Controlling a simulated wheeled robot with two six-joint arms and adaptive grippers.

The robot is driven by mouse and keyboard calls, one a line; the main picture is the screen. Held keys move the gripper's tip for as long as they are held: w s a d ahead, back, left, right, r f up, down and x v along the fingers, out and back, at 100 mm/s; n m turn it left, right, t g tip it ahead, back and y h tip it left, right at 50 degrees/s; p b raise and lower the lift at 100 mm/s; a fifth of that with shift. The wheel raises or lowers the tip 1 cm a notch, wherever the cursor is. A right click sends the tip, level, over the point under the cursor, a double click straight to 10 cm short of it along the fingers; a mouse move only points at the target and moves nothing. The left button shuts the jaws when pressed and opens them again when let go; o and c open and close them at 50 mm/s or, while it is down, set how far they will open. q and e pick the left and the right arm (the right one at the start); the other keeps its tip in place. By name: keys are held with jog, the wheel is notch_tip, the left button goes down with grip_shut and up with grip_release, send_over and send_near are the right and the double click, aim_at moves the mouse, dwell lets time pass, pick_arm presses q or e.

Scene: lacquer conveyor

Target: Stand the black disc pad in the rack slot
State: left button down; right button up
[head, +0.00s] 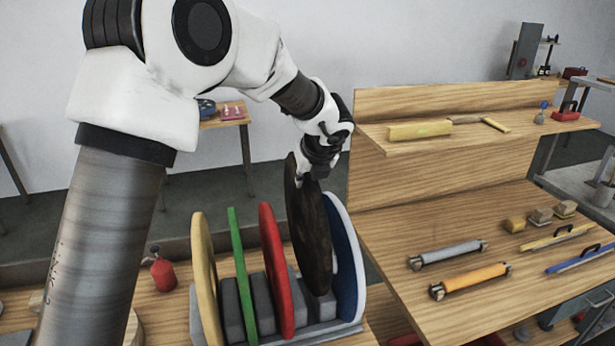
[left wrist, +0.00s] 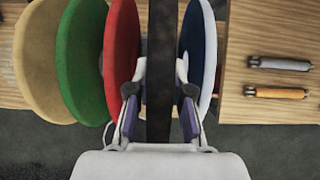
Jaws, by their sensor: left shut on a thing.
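The black disc pad (head: 310,235) is upright, with its lower part among the dividers of the grey rack (head: 312,331). It stands between the red disc (head: 275,265) and the blue disc (head: 347,262). My left gripper (head: 313,167) is shut on its upper edge from above. In the left wrist view the black disc pad (left wrist: 160,70) shows edge-on between the fingers of my left gripper (left wrist: 160,105). My right gripper is in neither view.
Green (head: 241,270) and tan (head: 205,280) discs fill the rack's left side. A wooden bench (head: 440,220) to the right holds grey and orange rollers (head: 475,281) and has a raised shelf. A red bottle (head: 163,270) stands left of the rack.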

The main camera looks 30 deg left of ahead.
pick_arm(q)
jog(key=f+b, duration=0.2)
jog(key=d+f+b, duration=0.1)
jog(key=f, duration=0.1)
jog(key=shift+s, duration=0.4)
jog(key=f+b, duration=0.2)
jog(key=f, duration=0.1)
jog(key=f+b, duration=0.2)
jog(key=shift+w+a+f, duration=0.15)
jog(key=shift+w+a, duration=0.1)
jog(key=shift+a, duration=0.05)
jog(key=shift+s+d+f+b, duration=0.1)
jog(key=shift+d+f+b, duration=0.05)
jog(key=shift+f+b, duration=0.55)
jog(key=shift+f, duration=0.3)
jog(key=c, duration=1)
grip_release()
jog(key=shift+o, duration=0.2)
